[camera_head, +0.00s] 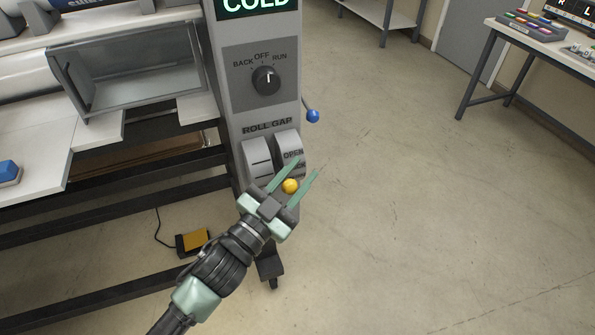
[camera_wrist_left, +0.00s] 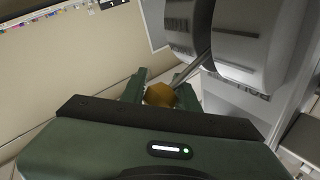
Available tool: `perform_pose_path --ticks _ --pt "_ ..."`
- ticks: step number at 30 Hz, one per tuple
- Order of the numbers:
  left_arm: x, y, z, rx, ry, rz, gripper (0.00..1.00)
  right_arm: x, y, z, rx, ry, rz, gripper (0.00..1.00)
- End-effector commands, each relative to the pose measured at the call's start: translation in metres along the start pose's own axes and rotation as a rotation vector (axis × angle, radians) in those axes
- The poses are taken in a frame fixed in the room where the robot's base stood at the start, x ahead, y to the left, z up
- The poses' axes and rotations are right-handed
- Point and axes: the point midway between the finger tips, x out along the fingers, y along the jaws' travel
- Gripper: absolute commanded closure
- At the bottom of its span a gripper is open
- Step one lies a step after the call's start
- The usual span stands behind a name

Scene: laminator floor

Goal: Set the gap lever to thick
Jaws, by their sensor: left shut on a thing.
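The gap lever ends in a yellow ball knob (camera_head: 290,186) in front of the rounded ROLL GAP housing (camera_head: 257,155) on the grey machine column. My left gripper (camera_head: 306,167) reaches up from below and is shut on this knob, with a green finger on either side. In the left wrist view the knob (camera_wrist_left: 160,95) sits between the fingers, and its metal rod (camera_wrist_left: 192,68) runs up to the slot between two curved white covers. "OPEN" shows on the right cover; the other markings are too hidden or small to read. My right gripper is out of view.
Above the lever is a black BACK/OFF/RUN dial (camera_head: 265,80) under a COLD display (camera_head: 257,5). A blue ball handle (camera_head: 313,116) sticks out right of the column. A yellow foot pedal (camera_head: 196,241) lies on the floor below. The floor to the right is clear.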

Motion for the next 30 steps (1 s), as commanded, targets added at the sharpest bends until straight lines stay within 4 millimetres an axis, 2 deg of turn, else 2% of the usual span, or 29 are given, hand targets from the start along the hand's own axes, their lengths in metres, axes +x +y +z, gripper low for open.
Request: perform_pose_path --ticks 5,6,8,19,30 --pt "-0.001 0.003 0.003 -0.010 -0.008 0.004 1.00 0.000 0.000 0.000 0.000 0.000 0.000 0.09" --pt "-0.001 0.003 0.003 -0.010 -0.009 0.004 0.61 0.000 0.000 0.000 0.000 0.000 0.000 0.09" --pt "-0.001 0.003 0.003 -0.009 -0.008 0.004 0.48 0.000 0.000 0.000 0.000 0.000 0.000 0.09" --pt "-0.005 0.002 0.002 -0.006 -0.005 0.003 0.48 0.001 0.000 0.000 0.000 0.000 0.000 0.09" --pt "-0.063 0.003 0.004 -0.009 -0.008 0.004 0.48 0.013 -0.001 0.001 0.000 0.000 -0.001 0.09"
